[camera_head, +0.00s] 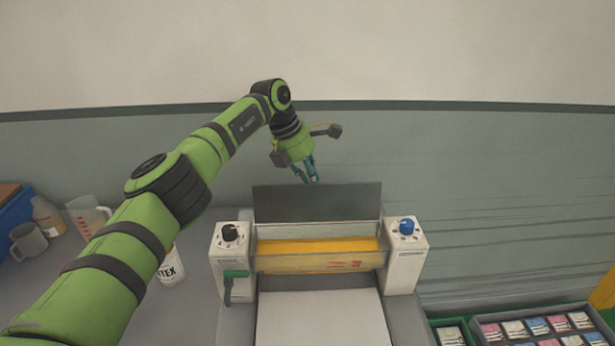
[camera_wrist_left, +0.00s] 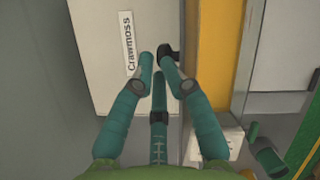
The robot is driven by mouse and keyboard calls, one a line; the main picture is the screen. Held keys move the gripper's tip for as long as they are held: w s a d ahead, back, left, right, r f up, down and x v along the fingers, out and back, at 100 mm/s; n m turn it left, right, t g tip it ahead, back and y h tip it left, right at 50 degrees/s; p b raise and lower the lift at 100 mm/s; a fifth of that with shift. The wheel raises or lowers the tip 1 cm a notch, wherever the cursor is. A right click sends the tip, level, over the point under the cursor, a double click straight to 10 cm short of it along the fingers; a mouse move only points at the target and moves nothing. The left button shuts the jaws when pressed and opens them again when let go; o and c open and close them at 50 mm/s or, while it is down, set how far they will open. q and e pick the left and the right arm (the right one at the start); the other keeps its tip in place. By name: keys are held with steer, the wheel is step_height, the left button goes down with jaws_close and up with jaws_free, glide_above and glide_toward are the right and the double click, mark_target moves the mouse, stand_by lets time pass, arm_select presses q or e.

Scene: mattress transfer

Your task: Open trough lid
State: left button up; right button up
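My right gripper is out of view.
White posts with a black knob (camera_head: 230,232) and a blue knob (camera_head: 406,227) flank the trough. A jug (camera_head: 88,215) and a mug (camera_head: 27,241) stand at left. Trays of packets (camera_head: 535,328) lie lower right.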

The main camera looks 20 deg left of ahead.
arm_select(q)
steer(key=shift+o, duration=0.6)
steer(key=shift+s+d+f+g, duration=0.1)
steer(key=shift+s+f+g, duration=0.05)
steer(key=shift+f, duration=0.5)
steer(key=shift+s+d+f+g, duration=0.1)
steer(key=shift+s+f+g, duration=0.05)
steer(key=shift+f, duration=0.45)
steer(key=shift+w+d+f, duration=0.25)
steer(key=shift+w, duration=0.3)
steer(key=shift+a+r, duration=0.1)
steer(key=shift+r, duration=0.05)
steer(key=shift+a+r, duration=0.1)
steer(key=shift+r, duration=0.15)
steer(key=v, duration=1.1)
steer(key=shift+r, duration=0.25)
steer(key=shift+s, duration=0.1)
